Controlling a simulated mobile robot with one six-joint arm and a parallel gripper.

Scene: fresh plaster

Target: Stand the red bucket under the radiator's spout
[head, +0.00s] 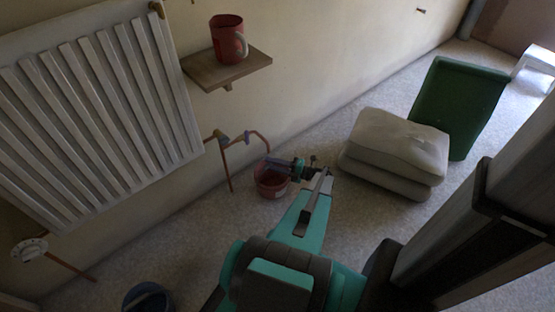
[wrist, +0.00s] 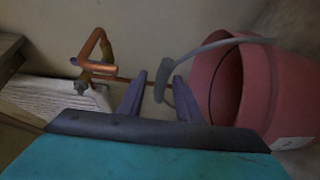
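The radiator (head: 95,110) hangs on the wall at left. Its copper spout (head: 262,137) bends out from a valve; it also shows in the wrist view (wrist: 92,48). My gripper (wrist: 158,82) is open, with the handle's grip between or just beyond its fingers. I cannot tell whether the bucket is exactly under the spout.
Pale stacked sacks (head: 395,150) and a green panel or tub (head: 455,100) stand at right. A dark blue bucket (head: 148,298) is at bottom left. Floor between is clear.

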